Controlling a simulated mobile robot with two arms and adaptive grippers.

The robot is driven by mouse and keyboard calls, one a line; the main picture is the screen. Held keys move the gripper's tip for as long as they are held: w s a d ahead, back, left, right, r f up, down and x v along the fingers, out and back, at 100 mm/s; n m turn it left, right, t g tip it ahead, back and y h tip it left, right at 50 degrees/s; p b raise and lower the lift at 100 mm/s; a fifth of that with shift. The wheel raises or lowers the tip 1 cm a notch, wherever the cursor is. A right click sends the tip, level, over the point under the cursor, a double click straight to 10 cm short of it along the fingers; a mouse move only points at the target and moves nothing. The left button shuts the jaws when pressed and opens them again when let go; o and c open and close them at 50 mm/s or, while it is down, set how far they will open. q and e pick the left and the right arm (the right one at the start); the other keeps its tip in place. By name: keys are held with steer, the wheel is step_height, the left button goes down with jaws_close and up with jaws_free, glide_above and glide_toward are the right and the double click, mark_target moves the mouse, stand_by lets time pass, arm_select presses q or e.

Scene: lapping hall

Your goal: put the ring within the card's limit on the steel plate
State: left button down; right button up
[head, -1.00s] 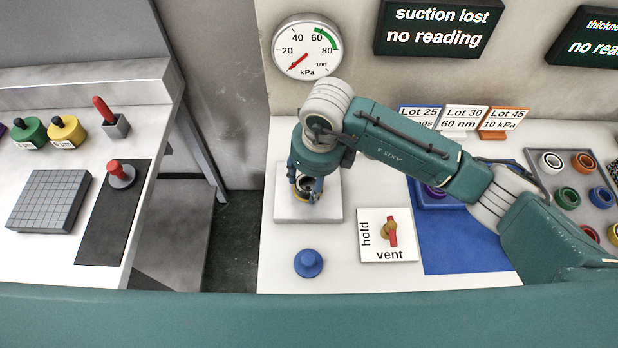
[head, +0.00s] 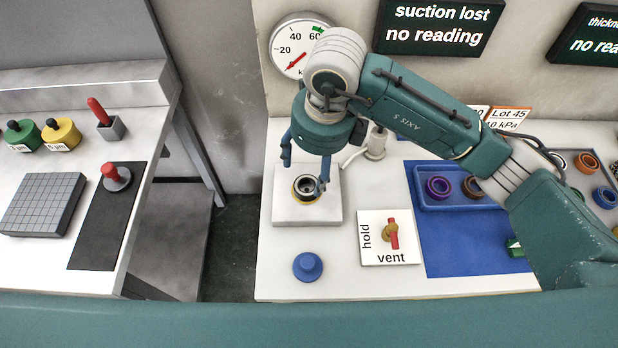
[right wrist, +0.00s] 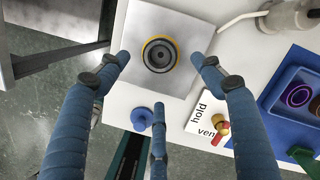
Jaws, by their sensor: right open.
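A yellow ring (head: 306,187) with a dark centre lies on the pale steel plate (head: 291,214) on the right-hand bench. In the right wrist view the ring (right wrist: 159,54) sits near the middle of the plate (right wrist: 140,92). My right gripper (head: 304,173) is open above it, with its fingers spread around the ring and apart from it in the right wrist view (right wrist: 160,62). The orange Lot 45 card (head: 509,117) stands at the back; its limit line is partly hidden, ending in "0 kPa". The other lot cards are mostly behind my arm. My left gripper is out of view.
A valve (head: 392,233) marked hold and vent has its red lever along the vent side. A blue knob (head: 308,266) stands in front of the plate. A blue tray (head: 431,205) holds rings. The display (head: 438,27) reads "suction lost, no reading". The gauge (head: 292,52) needle is low.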

steer(key=r, duration=0.4)
steer(key=shift+s+d+r+b, duration=0.1)
steer(key=shift+s+d+b, duration=0.15)
steer(key=shift+b, duration=0.05)
